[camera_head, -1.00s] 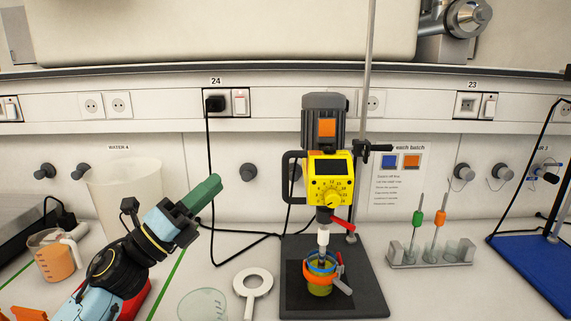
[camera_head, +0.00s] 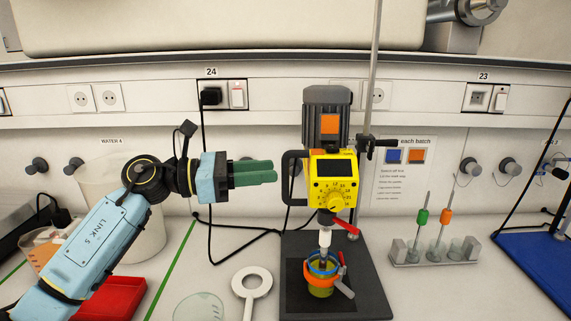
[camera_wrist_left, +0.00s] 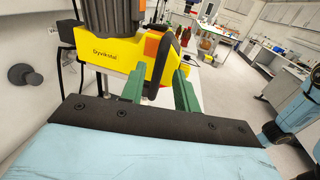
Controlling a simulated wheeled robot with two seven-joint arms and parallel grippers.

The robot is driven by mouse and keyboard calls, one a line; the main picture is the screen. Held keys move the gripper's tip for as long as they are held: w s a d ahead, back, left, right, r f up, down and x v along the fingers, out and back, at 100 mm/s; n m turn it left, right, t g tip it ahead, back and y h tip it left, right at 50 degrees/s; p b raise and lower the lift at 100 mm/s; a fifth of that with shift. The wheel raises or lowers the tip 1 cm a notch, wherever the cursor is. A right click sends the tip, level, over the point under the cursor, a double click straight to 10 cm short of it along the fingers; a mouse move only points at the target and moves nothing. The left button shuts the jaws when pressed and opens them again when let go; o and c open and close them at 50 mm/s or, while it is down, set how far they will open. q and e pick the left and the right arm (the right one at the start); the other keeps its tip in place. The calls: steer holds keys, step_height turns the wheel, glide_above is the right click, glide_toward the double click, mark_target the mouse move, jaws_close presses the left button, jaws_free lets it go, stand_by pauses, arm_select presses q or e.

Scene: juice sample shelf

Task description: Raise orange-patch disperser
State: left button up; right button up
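The disperser has a yellow head (camera_head: 331,180) with a dial and dark display, under a grey motor (camera_head: 327,101) with an orange patch (camera_head: 329,125). A black loop handle (camera_head: 288,178) is on its left side. Its shaft reaches down into a cup (camera_head: 321,286) of yellow-green liquid held by an orange clamp. My left gripper (camera_head: 274,171) points right, its green fingertips just left of the handle in the picture; contact is not visible. In the left wrist view its two fingers (camera_wrist_left: 157,91) are apart, with the yellow head (camera_wrist_left: 107,48) beyond them. My right gripper is not in view.
A vertical rod (camera_head: 373,70) with a black clamp stands behind the disperser on a dark base (camera_head: 371,290).

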mark_target(285, 201)
arm_select(q)
steer(key=d, duration=0.2)
steer(key=w+d, duration=0.1)
steer(key=d, duration=0.1)
steer(key=shift+d+p, duration=0.3)
steer(key=shift+d, duration=0.1)
jaws_close()
